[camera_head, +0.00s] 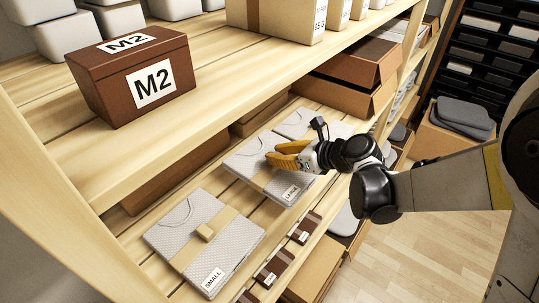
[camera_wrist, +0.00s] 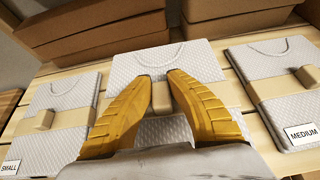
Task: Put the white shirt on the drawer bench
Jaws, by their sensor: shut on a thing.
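Three folded white shirts with tan bands lie in a row on a slatted wooden shelf. The middle one (camera_head: 247,163), labelled LARGE, is under my gripper (camera_head: 276,156). In the wrist view, my yellow fingers (camera_wrist: 161,77) come down around the tan block on the band of this shirt (camera_wrist: 203,56) and are shut on it; the fingers partly hide the block. The shirt looks flat on the shelf. The SMALL shirt (camera_head: 182,223) lies in front, its block clear. The MEDIUM shirt (camera_wrist: 275,92) lies to the right in the wrist view. No drawer bench can be made out.
An upper shelf (camera_head: 200,105) holds a brown M2 box (camera_head: 135,82) and cardboard boxes (camera_head: 285,18) above the shirts. Brown boxes (camera_wrist: 95,30) stand behind the shirts. Small brown labelled items (camera_head: 273,268) line the shelf's edge. Wooden floor (camera_head: 435,255) is open at right.

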